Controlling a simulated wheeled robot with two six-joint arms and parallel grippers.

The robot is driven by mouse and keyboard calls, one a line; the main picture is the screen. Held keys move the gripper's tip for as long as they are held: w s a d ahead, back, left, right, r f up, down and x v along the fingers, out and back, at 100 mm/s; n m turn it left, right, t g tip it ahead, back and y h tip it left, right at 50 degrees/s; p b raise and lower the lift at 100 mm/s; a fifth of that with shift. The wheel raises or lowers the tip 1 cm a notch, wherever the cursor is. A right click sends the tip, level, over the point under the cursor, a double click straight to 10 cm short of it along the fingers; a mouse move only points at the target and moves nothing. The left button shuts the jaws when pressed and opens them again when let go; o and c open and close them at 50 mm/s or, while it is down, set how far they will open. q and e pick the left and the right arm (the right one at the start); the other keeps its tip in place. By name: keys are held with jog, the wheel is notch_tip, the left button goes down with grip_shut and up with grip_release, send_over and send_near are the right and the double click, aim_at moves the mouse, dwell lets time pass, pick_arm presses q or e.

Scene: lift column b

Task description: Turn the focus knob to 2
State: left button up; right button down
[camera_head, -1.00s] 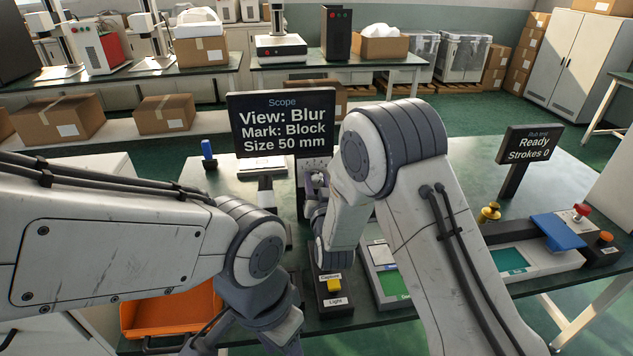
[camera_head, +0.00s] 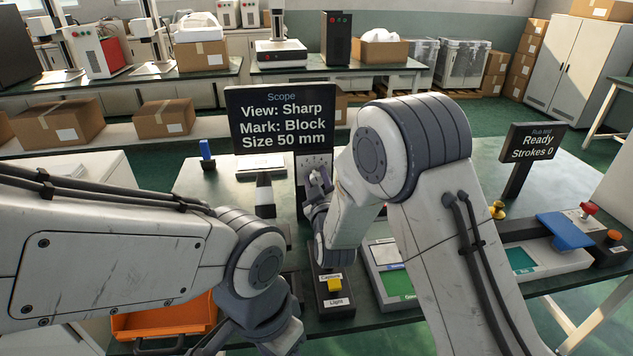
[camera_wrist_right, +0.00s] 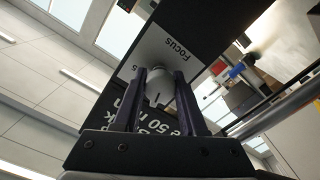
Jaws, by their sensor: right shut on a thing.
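The scope screen (camera_head: 281,120) reads "View: Sharp", "Mark: Block" and "Size 50 mm". Below it is a pale panel (camera_head: 309,165), mostly behind my right gripper (camera_head: 317,179). In the right wrist view the panel (camera_wrist_right: 172,50) is marked FOCUS. My right gripper (camera_wrist_right: 162,78) is shut on the white rounded focus knob (camera_wrist_right: 158,97), one finger on each side. A dark pointer line shows on the knob, but the number it points at cannot be read. My left arm is in front at the left; its fingertips are out of view.
A base with a yellow button (camera_head: 334,284), labelled Capture and Light, stands in front of the panel. An orange tray (camera_head: 165,318) is at lower left. A rub test sign (camera_head: 532,142) and a blue block (camera_head: 566,230) are at right.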

jog(key=shift+n, duration=1.1)
jog(key=shift+a, duration=0.1)
jog(key=shift+c, duration=2.3)
grip_release()
jog(key=shift+s, duration=0.15)
jog(key=s+d+b, duration=0.1)
jog(key=s, duration=0.9)
jog(key=shift+d, duration=0.3)
jog(key=shift+a, duration=0.1)
